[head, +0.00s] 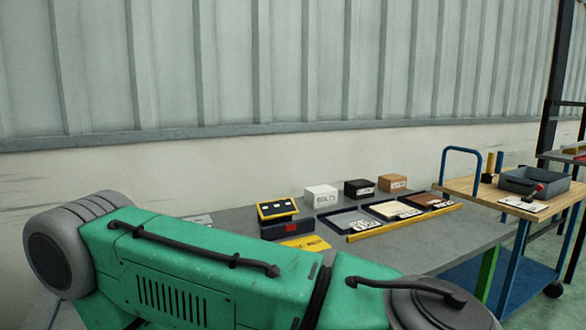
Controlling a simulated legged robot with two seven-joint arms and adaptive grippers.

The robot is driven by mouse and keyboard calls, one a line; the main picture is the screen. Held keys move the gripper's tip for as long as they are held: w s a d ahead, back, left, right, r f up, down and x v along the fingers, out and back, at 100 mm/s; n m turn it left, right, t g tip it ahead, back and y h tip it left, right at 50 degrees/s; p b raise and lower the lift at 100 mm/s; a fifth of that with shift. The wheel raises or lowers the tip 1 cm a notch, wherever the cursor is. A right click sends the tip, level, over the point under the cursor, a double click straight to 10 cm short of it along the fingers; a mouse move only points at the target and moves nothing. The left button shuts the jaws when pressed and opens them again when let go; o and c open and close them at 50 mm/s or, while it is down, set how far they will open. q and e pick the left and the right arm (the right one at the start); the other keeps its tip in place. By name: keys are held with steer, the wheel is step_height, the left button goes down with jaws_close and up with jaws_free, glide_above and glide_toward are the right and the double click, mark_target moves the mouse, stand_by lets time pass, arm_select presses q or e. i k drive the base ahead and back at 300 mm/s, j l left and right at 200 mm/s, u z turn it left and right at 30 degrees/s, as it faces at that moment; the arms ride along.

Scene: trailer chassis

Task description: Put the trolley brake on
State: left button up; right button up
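The trolley (471,187) stands at the right in the head view, close to the end of the grey workbench. It has a light wooden top, a blue frame with a looped handle (444,152) at its left end, and a dark blue lower deck. The other castors are hidden or too unclear to see. Neither of my grippers is in view.
The grey workbench (462,238) carries labelled boxes, shallow trays (350,222) and a yellow-black case (277,209). A grey bin (530,182) sits on the trolley. Another rack (568,157) stands behind it at right. A corrugated wall closes the back. Some green floor shows at lower right.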

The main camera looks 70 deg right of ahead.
mark_target(540, 187)
steer(key=z, duration=3.6)
steer(key=i+l+z, duration=0.45)
steer(key=i, duration=0.8)
steer(key=i+z, duration=0.3)
steer(key=i, duration=0.75)
